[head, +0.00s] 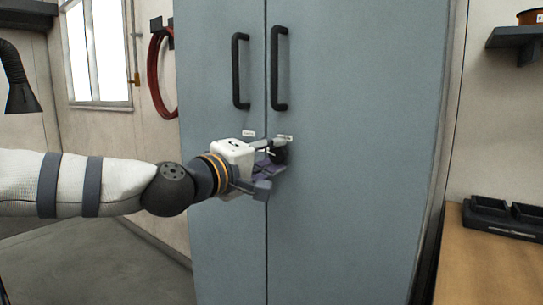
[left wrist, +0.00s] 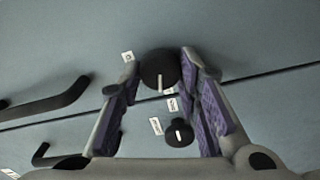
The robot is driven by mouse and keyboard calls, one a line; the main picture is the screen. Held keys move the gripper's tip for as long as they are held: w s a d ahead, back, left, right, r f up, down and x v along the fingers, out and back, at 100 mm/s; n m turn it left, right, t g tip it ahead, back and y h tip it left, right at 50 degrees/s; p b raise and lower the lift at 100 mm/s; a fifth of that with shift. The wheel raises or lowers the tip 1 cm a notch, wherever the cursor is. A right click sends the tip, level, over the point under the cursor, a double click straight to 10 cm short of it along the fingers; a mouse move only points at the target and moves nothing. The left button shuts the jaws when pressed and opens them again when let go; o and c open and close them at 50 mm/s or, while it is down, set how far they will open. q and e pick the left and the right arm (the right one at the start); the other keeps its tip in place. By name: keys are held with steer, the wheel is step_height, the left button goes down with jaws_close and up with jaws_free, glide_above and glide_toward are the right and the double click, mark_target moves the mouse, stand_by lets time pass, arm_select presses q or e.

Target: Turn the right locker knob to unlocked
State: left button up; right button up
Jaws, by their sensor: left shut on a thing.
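The locker (head: 350,120) has two tall blue-grey doors that meet at a vertical seam. The right locker knob (head: 280,152) is dark and mostly hidden behind my left gripper (head: 271,168) in the head view. In the left wrist view the right knob (left wrist: 158,66) is round and black. Its white pointer line lies on the side towards the seam. The purple-padded fingers of my left gripper (left wrist: 162,72) stand on both sides of it, shut on it. The left knob (left wrist: 180,134) is free, across the seam. My right gripper is not in view.
Two black handles (head: 240,72) (head: 279,70) stand out above the knobs. Small white labels (head: 248,133) sit near the knobs; their text is unreadable. A wooden bench (head: 490,270) with a black tray (head: 500,217) stands at the right. A red hose (head: 154,75) hangs at the left.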

arm_select(q)
steer(key=shift+n, duration=1.3)
steer(key=shift+f+n, duration=0.1)
steer(key=shift+n, duration=0.2)
steer(key=o, duration=1.1)
steer(key=v, duration=1.2)
